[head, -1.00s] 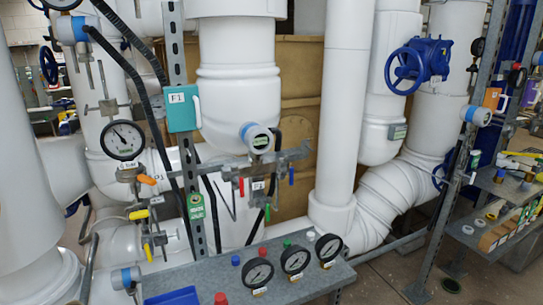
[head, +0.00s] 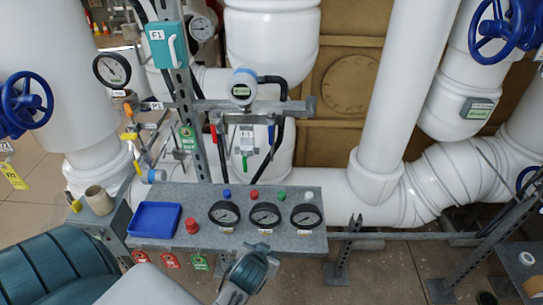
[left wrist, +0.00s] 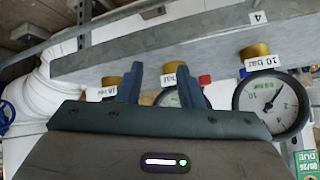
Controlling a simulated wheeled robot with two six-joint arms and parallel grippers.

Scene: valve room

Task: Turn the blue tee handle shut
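A narrow blue handle (head: 271,133) hangs on the right of the grey valve manifold (head: 250,104) in the head view. It looks roughly upright; its tee shape is too small to make out. A red handle (head: 214,133) and a green handle (head: 245,161) hang beside it. My left gripper (head: 262,252) is low in the head view, in front of the gauge shelf and well below the blue handle. In the left wrist view its two fingers (left wrist: 160,74) stand apart with nothing held. The blue handle does not show in that view. My right gripper is out of view.
A teal box (head: 167,44) is on the left post. Large blue handwheels (head: 27,104) stand farther out.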

